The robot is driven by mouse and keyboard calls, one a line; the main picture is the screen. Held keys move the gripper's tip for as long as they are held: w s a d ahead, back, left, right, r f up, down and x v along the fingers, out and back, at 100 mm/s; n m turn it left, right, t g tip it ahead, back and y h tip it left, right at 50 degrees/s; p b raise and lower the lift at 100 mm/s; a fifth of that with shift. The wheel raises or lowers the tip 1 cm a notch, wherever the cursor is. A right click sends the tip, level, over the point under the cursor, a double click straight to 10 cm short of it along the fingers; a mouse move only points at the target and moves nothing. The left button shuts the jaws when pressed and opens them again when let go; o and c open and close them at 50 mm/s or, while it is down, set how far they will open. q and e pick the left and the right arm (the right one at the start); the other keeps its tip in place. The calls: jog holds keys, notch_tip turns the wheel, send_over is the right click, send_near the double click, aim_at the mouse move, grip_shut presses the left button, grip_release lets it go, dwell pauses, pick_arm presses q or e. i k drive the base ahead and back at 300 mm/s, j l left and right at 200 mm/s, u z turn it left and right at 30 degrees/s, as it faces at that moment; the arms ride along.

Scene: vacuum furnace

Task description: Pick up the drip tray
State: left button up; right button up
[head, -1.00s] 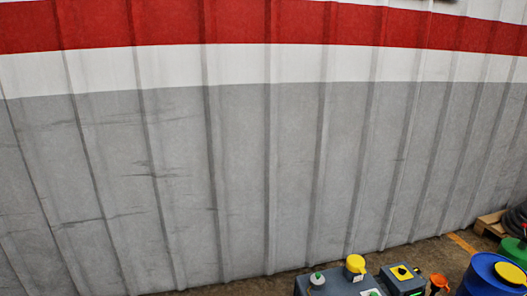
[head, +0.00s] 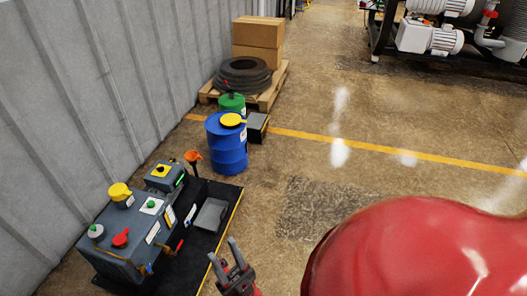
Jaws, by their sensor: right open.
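A shallow grey tray (head: 211,215), which looks like the drip tray, lies on a black mat (head: 188,254) with a yellow edge. It is right of a grey machine tank. My right gripper (head: 223,249) is open and empty, with its two fingers pointing up in the picture. It shows just below the tray, near the mat's yellow edge, and looks apart from it. My left gripper is not in view.
The grey tank (head: 122,240) has yellow, green and red caps. An orange funnel (head: 193,157), a blue drum (head: 228,150) and a green can (head: 232,103) stand behind. Open floor lies to the right.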

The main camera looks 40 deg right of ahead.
aim_at(209, 219)
jog(key=z, duration=0.75)
jog(key=i+l+u, duration=0.15)
jog(key=i+l, duration=0.25)
jog(key=i+l+u, duration=0.15)
jog(key=i+l, duration=0.25)
jog(key=i+l+u, duration=0.2)
jog(key=i+l, duration=0.15)
jog(key=i+l+u, duration=0.15)
jog(key=i+l, duration=0.2)
jog(key=l, duration=0.3)
